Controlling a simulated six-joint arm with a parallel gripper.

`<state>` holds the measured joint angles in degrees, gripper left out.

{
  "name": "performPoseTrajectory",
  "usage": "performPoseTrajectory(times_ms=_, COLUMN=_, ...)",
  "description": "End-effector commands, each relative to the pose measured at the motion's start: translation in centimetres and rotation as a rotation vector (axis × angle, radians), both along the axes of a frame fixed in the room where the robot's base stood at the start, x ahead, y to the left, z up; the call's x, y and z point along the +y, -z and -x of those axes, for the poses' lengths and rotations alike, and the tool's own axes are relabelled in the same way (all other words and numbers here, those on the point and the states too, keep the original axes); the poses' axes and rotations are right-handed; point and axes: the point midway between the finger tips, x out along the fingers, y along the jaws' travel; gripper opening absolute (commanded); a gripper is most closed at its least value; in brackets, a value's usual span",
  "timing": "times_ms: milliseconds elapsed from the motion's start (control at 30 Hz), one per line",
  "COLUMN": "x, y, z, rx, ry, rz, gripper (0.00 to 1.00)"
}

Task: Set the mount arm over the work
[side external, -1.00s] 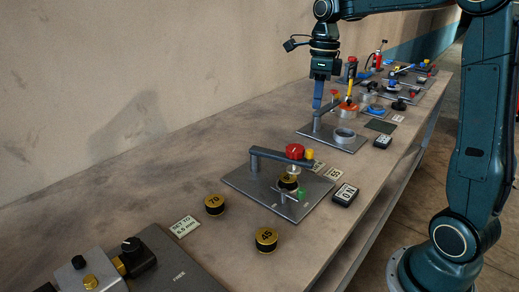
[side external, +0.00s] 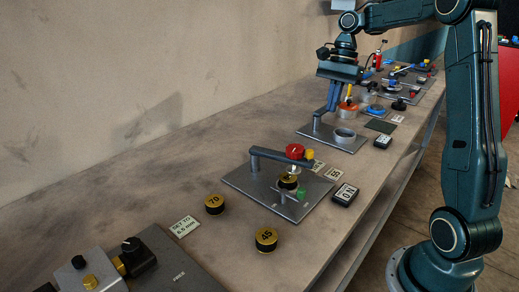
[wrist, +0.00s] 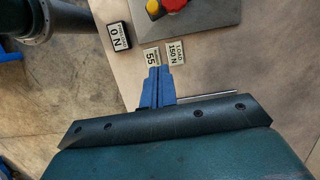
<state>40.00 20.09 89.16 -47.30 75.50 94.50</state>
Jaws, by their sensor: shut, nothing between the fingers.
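The nearer fixture has a grey plate (side external: 250,190) with a dark mount arm (side external: 275,155) on a post. The arm reaches right to a red knob (side external: 295,151) and a yellow knob (side external: 309,154), above a gold-topped weight (side external: 288,182). My gripper (side external: 332,108) has its blue fingers shut and empty, behind this fixture, by a second plate (side external: 330,140) with a post and a grey ring (side external: 345,136). My fingers partly hide that fixture's arm; whether they touch it is unclear. The wrist view shows my shut fingers (wrist: 155,72) and the red knob (wrist: 173,4).
Weights marked 70 (side external: 214,204) and 45 (side external: 266,239) stand in front. A readout (side external: 344,195) and a 55 card (side external: 333,174) lie at right. A knobbed device (side external: 110,262) is at front left. More fixtures crowd the far bench; the bench's left side is clear.

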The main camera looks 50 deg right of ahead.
Motion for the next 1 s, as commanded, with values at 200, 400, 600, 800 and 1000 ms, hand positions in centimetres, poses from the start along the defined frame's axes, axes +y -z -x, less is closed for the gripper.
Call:
performPoseTrajectory(times_ms=200, x=0.2, y=0.4, z=0.0, rx=0.001, ry=0.002, rz=-0.002, gripper=0.0)
performPoseTrajectory(times_ms=400, x=0.5, y=1.3, z=-0.1, rx=0.001, ry=0.003, rz=-0.003, gripper=0.0)
performPoseTrajectory(times_ms=600, x=0.8, y=2.9, z=0.0, rx=0.003, ry=0.002, rz=-0.002, gripper=0.0)
performPoseTrajectory(times_ms=800, x=1.4, y=5.3, z=0.1, rx=0.005, ry=0.002, rz=-0.001, gripper=0.0)
performPoseTrajectory(times_ms=1000, x=2.2, y=8.3, z=0.0, rx=0.003, ry=0.001, rz=-0.002, gripper=0.0)
